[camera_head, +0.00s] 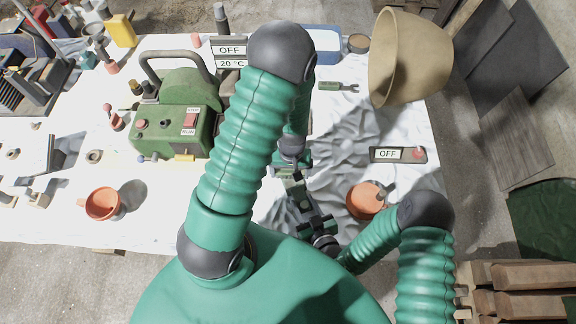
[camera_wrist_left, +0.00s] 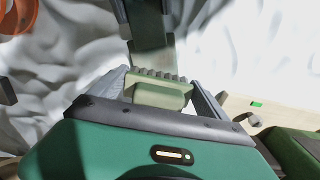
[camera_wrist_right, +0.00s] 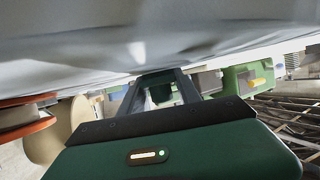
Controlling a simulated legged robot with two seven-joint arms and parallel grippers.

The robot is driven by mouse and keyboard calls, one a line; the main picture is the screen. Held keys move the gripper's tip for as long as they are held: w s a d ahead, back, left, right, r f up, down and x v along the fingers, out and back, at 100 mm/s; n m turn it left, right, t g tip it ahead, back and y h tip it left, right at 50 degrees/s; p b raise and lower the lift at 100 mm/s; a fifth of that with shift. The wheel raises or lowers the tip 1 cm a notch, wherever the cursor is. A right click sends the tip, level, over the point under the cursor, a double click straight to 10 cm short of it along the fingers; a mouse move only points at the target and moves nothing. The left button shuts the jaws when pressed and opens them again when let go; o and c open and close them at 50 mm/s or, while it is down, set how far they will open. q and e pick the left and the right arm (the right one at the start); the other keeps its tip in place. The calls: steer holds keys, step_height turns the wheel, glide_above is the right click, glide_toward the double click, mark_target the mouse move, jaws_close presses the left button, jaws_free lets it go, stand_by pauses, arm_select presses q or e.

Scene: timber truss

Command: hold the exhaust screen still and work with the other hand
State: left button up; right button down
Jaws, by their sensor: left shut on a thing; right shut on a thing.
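My left gripper (camera_head: 293,178) reaches down over the white-covered table (camera_head: 300,240). It is shut on a pale green piece with a toothed edge (camera_wrist_left: 158,92). My right gripper (camera_head: 312,218) is lower and close to the left one. It is shut on a small dark piece (camera_wrist_right: 162,94), mostly hidden between its fingers. I cannot tell which held piece is the exhaust screen. My left arm covers part of the work area in the head view.
A green machine (camera_head: 175,120) with a red switch stands left. An orange pot (camera_head: 103,204) is at the left front, another (camera_head: 365,200) right of the grippers. An OFF panel (camera_head: 398,155), a green-handled tool (camera_head: 338,87) and a large tan bowl (camera_head: 408,60) are at the right.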

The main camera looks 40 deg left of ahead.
arm_select(q)
steer(key=shift+s+d, duration=0.25)
steer(key=shift+d, duration=0.3)
steer(key=shift+w+a+f, duration=0.1)
steer(key=shift+w+a, duration=0.2)
steer(key=shift+a, duration=0.3)
steer(key=shift+w+a+r, duration=0.1)
steer(key=shift+w+a, duration=0.15)
steer(key=shift+a, duration=0.35)
steer(key=shift+w+a+f, duration=0.1)
steer(key=shift+w+a, duration=0.2)
steer(key=shift+a, duration=0.3)
steer(key=shift+s+d, duration=0.3)
steer(key=shift+d, duration=0.3)
steer(key=shift+s+d, duration=0.25)
steer(key=shift+d, duration=0.35)
steer(key=shift+s+d, duration=0.3)
steer(key=shift+d, duration=0.3)
steer(key=shift+w+a, duration=0.3)
steer(key=shift+a, duration=0.3)
steer(key=shift+w+a, duration=0.25)
steer(key=shift+a, duration=0.4)
steer(key=shift+w+a, duration=0.3)
steer(key=shift+a, duration=0.3)
steer(key=shift+r, duration=3.5)
steer(key=shift+f, duration=0.1)
